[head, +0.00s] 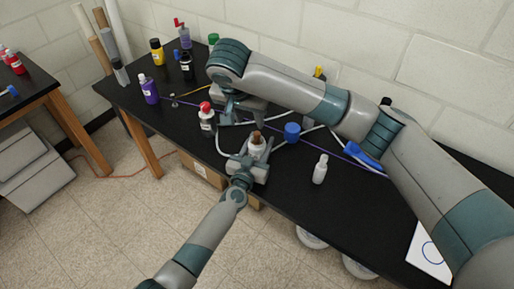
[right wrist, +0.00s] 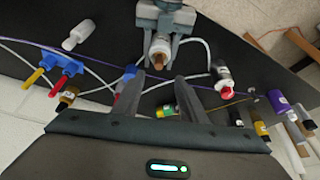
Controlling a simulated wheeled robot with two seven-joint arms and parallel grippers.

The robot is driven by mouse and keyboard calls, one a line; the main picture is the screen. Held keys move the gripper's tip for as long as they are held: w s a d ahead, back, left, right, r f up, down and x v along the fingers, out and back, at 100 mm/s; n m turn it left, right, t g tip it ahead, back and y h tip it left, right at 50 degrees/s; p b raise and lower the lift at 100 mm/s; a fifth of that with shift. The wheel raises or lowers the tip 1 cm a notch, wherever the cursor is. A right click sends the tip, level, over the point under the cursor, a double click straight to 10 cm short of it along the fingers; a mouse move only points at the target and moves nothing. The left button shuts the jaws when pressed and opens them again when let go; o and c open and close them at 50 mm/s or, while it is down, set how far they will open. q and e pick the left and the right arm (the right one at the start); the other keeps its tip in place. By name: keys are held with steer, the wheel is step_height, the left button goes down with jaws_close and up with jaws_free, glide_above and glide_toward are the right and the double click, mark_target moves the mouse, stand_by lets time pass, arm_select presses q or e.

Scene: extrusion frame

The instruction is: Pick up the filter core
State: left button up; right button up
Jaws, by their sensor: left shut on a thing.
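A brown piece, likely the filter core (head: 257,137), stands up out of the open top of a white cylindrical housing (head: 257,151). In the right wrist view the brown core (right wrist: 158,61) shows at the mouth of the white housing (right wrist: 160,46). My left gripper (head: 249,164) is shut around the white housing near the table's front edge. My right gripper (right wrist: 159,98) is open, with nothing between its fingers, and points towards the core but is apart from it. In the head view the right arm's hand hangs behind the housing, and its fingertips are hard to make out.
The black table (head: 315,205) holds a red-capped bottle (head: 207,117) left of the housing, a blue cylinder (head: 292,132) and a white bottle (head: 320,169) to its right. Several bottles stand at the back left. A pale cable loops around the housing. The front right is mostly clear.

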glide_above(256, 134)
steer(key=s, duration=0.3)
steer(key=shift+w+a+f, duration=0.1)
steer(key=shift+a+f, duration=0.05)
steer(key=shift+f, duration=0.9)
steer(key=shift+w+a+f, duration=0.1)
steer(key=shift+a+f, duration=0.05)
steer(key=shift+f, duration=0.9)
steer(key=shift+w+a+f, duration=0.1)
steer(key=shift+a+f, duration=0.05)
steer(key=shift+f, duration=0.9)
steer(key=shift+s, duration=0.1)
steer(key=shift+w+x, duration=0.2)
steer(key=shift+x, duration=2.4)
steer(key=shift+d+r, duration=0.1)
steer(key=shift+d, duration=0.05)
jaws_close()
